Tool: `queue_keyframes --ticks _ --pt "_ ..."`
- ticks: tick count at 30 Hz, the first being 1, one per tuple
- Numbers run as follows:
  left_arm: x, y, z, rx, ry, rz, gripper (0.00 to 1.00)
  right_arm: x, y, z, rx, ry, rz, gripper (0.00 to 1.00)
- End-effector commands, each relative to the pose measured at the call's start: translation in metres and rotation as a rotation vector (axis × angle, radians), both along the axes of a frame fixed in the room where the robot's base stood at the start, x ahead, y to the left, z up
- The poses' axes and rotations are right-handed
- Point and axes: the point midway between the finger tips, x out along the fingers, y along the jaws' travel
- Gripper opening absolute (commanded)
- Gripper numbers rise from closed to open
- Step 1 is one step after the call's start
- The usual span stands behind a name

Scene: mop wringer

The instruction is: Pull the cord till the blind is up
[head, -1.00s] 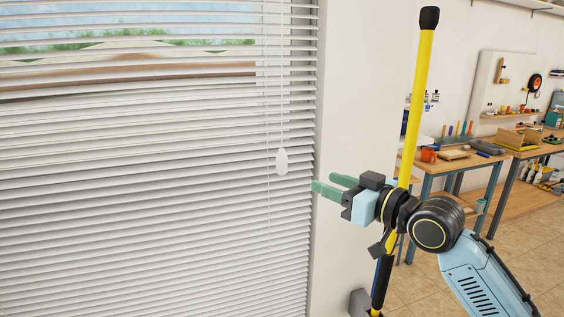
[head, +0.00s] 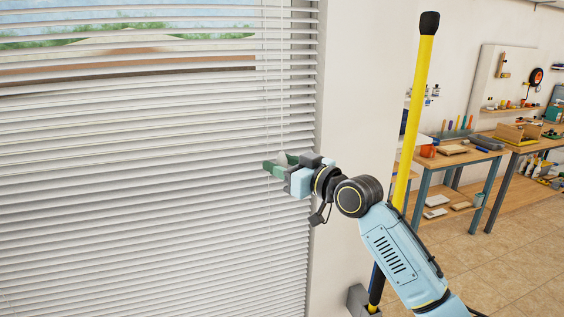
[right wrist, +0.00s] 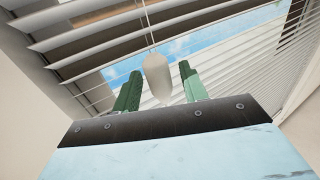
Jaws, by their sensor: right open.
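The white slatted blind (head: 130,200) hangs lowered across the window, its slats partly open near the top. The thin cord (head: 282,90) hangs in front of its right part. My right gripper (head: 272,165) is at the cord's lower end, in front of the blind. In the right wrist view, the white cord pull (right wrist: 157,78) hangs between the two green fingers (right wrist: 160,92), which are open with a gap on each side of it. In the head view the pull is hidden by my gripper. My left gripper is not in view.
A yellow mop handle (head: 418,100) stands upright right of the blind, behind my right arm. A white wall (head: 355,80) lies between them. Workbenches (head: 455,160) with tools and an orange mug (head: 428,151) stand farther right.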

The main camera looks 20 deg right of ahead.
Motion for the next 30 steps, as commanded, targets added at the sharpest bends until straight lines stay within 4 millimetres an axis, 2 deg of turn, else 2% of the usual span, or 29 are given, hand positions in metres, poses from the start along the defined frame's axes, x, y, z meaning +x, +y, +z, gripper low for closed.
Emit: queue_keyframes --ticks 8,11,18,26,30 --pt "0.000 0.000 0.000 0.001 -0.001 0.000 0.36 0.002 0.001 -0.001 0.000 0.000 0.000 0.43" --pt "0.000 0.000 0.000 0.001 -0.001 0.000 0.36 0.001 0.001 -0.001 0.000 0.000 0.000 0.33" --pt "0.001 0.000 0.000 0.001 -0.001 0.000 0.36 0.001 0.001 -0.001 0.000 0.000 0.000 0.01" --pt "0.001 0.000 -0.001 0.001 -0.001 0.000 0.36 0.001 0.001 -0.002 0.000 0.001 0.001 0.00" --pt "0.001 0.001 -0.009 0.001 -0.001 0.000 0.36 0.003 0.006 -0.012 0.000 0.001 0.008 0.00"
